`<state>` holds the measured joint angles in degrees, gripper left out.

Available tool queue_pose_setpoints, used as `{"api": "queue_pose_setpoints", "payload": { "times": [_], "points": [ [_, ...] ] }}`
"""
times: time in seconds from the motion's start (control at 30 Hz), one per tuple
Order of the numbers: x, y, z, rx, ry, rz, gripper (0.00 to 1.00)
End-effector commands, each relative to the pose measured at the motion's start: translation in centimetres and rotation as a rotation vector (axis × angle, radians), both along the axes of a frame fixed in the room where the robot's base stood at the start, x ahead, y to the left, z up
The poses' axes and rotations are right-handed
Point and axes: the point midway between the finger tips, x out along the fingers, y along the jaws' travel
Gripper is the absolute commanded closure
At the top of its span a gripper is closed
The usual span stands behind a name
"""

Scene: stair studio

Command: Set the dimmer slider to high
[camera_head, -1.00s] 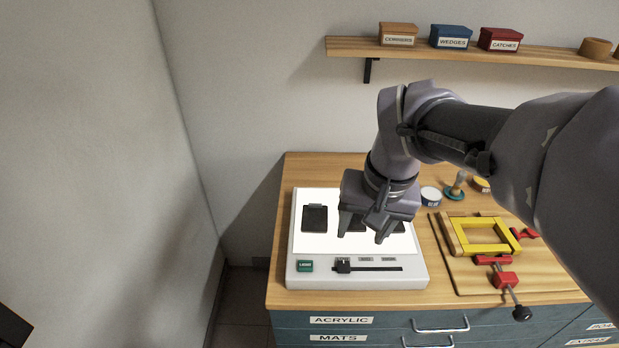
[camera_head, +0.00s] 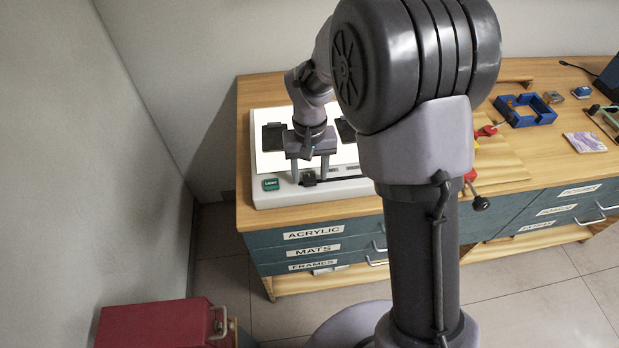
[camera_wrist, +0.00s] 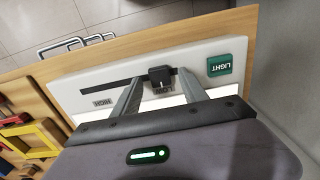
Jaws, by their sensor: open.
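The light box (camera_head: 283,198) sits on the wooden bench with its panel lit white. Its dimmer slider has a black knob (camera_wrist: 160,75) beside the LOW label, at the end of the dark slot (camera_wrist: 105,85) nearer the green LIGHT button (camera_wrist: 219,65). The HIGH label (camera_wrist: 103,102) is by the slot's other end. My gripper (camera_wrist: 160,82) is open, pointing down, with its fingers on either side of the knob and gaps showing. In the head view my gripper (camera_head: 310,178) is over the box's front strip, and my arm hides the box's right part.
Dark plates (camera_head: 273,137) lie on the lit panel. Right of the box are red clamps (camera_head: 486,131), a blue frame (camera_head: 525,110) and a patterned tile (camera_head: 585,142). A red box (camera_head: 155,325) stands low at front left, and a wall is at left.

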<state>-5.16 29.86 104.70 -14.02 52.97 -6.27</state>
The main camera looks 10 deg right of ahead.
Motion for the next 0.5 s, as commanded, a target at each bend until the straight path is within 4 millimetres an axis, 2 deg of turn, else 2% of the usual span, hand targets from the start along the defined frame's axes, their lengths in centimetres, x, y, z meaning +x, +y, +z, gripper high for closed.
{"api": "queue_pose_setpoints", "payload": {
  "times": [0.1, 0.33, 0.37, 0.5],
  "points": [
    [-0.02, 0.01, -0.84, 0.000, 0.000, 0.000, 0.49],
    [-0.01, 0.00, -0.81, 0.000, 0.000, 0.000, 0.49],
    [-0.01, 0.00, -0.80, 0.000, 0.000, 0.000, 0.53],
    [-0.01, 0.00, -0.79, 0.000, 0.000, 0.000, 0.80]
  ]
}}
